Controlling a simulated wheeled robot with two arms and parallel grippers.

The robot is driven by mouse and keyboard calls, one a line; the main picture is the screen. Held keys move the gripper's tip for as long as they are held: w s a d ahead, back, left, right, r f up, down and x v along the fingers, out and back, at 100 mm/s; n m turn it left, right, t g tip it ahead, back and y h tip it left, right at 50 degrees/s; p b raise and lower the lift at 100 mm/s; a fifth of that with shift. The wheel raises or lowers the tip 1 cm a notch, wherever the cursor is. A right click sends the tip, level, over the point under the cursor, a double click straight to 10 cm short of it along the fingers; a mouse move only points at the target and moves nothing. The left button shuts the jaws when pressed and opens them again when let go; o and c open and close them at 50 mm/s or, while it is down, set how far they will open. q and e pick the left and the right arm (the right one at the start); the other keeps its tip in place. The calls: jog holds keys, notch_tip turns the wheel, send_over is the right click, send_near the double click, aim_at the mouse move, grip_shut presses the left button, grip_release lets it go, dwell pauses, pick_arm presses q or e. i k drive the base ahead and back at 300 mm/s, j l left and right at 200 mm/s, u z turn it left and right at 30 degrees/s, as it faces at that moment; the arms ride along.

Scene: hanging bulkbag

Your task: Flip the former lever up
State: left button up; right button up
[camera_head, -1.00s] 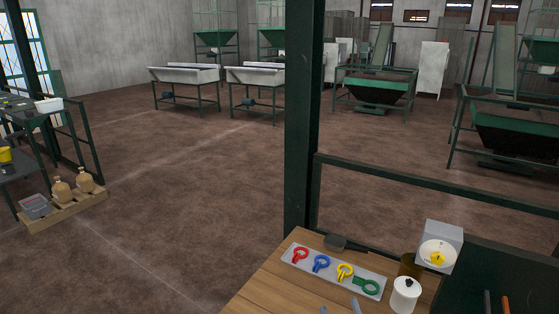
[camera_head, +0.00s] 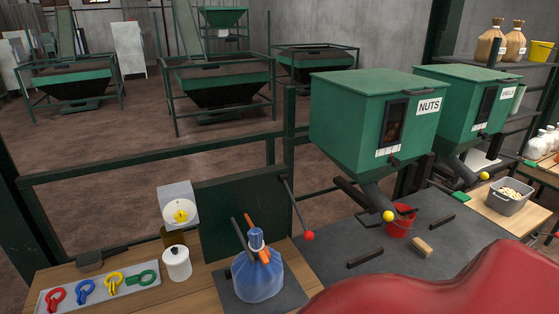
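A thin dark lever with a red ball knob (camera_head: 309,236) slants downward from the dark green panel by the post, its knob low over the bench; it looks like the former lever, though no label shows. Other levers with yellow ball knobs (camera_head: 389,216) (camera_head: 484,176) sit under the green hoppers. Neither of my grippers is in view.
A white lidded jar (camera_head: 176,262), a dial box (camera_head: 179,207) and a tray of coloured rings (camera_head: 70,298) are farther left. The NUTS hopper (camera_head: 365,120) overhangs a red bucket (camera_head: 399,221).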

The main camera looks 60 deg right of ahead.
aim_at(309, 236)
jog(key=z, duration=1.95)
